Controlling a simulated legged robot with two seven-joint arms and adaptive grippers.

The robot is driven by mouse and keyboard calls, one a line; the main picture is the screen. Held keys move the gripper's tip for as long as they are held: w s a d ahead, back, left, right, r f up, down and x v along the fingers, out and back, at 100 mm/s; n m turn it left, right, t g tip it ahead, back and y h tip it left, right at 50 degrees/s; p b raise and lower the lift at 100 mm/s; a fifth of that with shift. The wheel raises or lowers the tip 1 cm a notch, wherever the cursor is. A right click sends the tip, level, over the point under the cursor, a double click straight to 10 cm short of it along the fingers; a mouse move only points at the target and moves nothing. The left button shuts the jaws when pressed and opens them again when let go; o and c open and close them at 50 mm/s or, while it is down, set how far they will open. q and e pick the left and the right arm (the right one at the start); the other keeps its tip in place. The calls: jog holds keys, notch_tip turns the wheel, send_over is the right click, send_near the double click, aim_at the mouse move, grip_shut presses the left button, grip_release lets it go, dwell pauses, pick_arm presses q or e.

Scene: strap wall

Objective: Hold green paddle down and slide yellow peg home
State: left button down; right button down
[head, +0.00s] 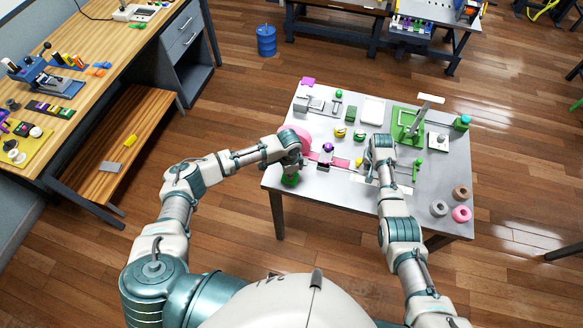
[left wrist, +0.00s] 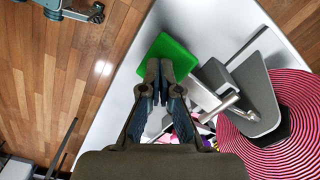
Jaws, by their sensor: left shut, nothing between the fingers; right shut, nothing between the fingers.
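The green paddle (head: 290,180) is at the table's left front corner in the head view. In the left wrist view the flat green paddle (left wrist: 178,58) lies just beyond my left fingertips. My left gripper (head: 294,165) is shut and empty, pointing down over the paddle; its fingertips (left wrist: 160,92) overlap the paddle's edge, and I cannot tell whether they touch it. A small yellow piece (head: 359,162), which looks like the peg, is by the end of the pink strip. My right gripper (head: 371,175) is shut and empty just right of it; contact is unclear.
A pink strap (head: 325,158) runs from a pink roll (head: 299,135) across the grey table (head: 330,203). A green frame (head: 408,122) stands at the back right. Tape rolls (head: 438,208) lie at the right front. Several small parts fill the back.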

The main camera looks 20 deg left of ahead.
pick_arm(q)
jog(key=shift+f, duration=0.1)
pick_arm(e)
jog(key=shift+d, duration=0.25)
notch_tip(320, 180, up, 8)
dwell(0.4)
